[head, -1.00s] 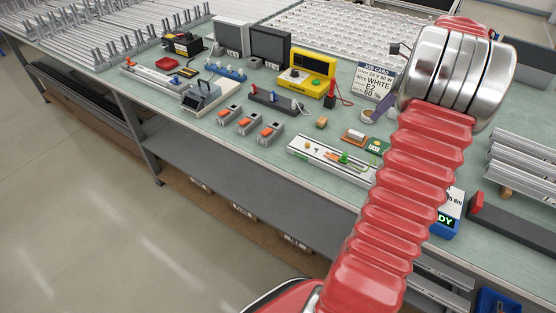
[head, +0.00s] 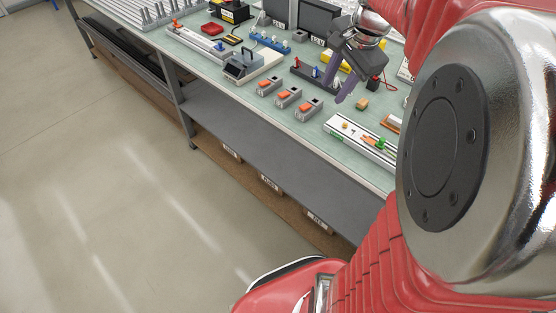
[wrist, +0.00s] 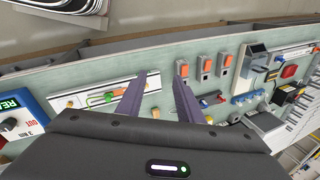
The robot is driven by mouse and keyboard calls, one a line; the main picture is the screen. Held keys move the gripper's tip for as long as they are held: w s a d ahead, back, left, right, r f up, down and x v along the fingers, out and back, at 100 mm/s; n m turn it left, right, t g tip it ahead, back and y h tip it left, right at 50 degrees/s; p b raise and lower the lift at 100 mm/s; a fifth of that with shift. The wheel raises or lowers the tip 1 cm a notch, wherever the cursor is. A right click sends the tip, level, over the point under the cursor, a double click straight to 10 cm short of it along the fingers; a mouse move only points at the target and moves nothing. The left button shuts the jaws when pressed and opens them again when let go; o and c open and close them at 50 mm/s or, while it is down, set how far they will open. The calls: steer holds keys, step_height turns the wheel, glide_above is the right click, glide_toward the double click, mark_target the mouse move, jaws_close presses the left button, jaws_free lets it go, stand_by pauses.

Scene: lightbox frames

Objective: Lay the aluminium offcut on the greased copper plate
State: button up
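My gripper (head: 338,90) hangs above the bench at the upper middle of the head view. Its two purple-grey fingers are apart with nothing between them, as the wrist view (wrist: 162,68) also shows. A small orange-brown piece (head: 392,122) with a pale part lies behind the long white tray, partly cut off by my arm. It may be the copper plate, but I cannot tell whether it is greased. I cannot pick out the aluminium offcut for sure. A small tan cube (head: 362,104) lies on the bench near the gripper.
Three grey blocks with orange tops (head: 288,97) stand in a row along the front edge. A long white tray (head: 350,131) with small coloured parts is right of them. A dark rack (head: 308,76) and yellow instrument (head: 338,60) stand behind. My arm hides the right side.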

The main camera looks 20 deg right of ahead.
steer(key=s+a+f+n+t, duration=0.1)
steer(key=s+a+n, duration=0.5)
steer(key=a+n, duration=0.2)
steer(key=s+a+f+n+t, duration=0.1)
steer(key=s+a+f+n, duration=0.1)
steer(key=s+a+n, duration=0.5)
steer(key=shift+s+a+n, duration=0.25)
steer(key=shift+a+n, duration=0.45)
steer(key=shift+a, duration=2.1)
